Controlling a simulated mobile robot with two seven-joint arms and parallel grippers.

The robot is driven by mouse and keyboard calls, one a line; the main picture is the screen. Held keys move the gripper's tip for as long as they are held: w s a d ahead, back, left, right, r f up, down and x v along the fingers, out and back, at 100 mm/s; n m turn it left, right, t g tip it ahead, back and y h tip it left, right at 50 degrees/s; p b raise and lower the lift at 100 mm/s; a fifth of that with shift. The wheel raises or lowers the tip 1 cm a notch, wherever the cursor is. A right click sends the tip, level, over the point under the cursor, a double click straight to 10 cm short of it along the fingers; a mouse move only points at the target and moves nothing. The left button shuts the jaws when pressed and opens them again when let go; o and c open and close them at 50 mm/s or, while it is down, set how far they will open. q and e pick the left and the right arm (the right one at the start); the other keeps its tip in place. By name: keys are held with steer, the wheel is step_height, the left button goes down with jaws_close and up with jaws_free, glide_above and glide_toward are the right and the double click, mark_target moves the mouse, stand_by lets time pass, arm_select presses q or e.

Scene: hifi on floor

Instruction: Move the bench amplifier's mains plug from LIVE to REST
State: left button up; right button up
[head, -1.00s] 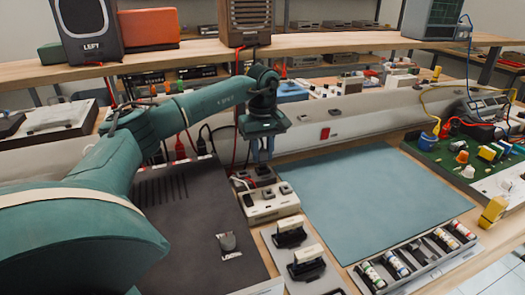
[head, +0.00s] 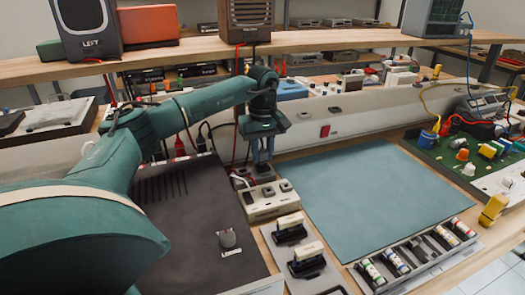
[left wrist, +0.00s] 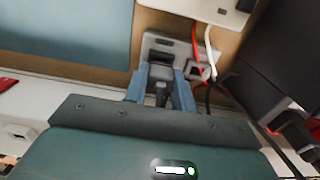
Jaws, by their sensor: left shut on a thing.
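My left gripper (head: 263,156) points down at a small grey socket block (head: 242,183) at the back of the bench. In the left wrist view its blue fingers (left wrist: 161,92) are shut on a dark plug (left wrist: 160,76), over the grey block (left wrist: 158,41). The fingers hide much of the plug, and I cannot tell whether it is seated. A white socket block (head: 270,207) stands in front of the grey one. I cannot read LIVE or REST on either. The dark amplifier (head: 190,215), with a round knob, lies to the left. My right gripper is not in view.
Red, white and black cables (left wrist: 208,60) run beside the fingers. Two black-and-cream parts stand on a grey plate (head: 318,280) in front. The blue mat (head: 375,190) is clear. A tray of small bottles (head: 425,262) and a green board (head: 440,150) lie right. A shelf crosses behind.

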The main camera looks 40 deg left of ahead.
arm_select(q)
steer(key=shift+f, duration=0.55)
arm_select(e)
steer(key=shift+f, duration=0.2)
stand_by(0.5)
arm_select(q)
steer(key=o, duration=1)
step_height(320, 180, up, 18)
steer(key=p, duration=0.7)
steer(key=shift+r, duration=0.1)
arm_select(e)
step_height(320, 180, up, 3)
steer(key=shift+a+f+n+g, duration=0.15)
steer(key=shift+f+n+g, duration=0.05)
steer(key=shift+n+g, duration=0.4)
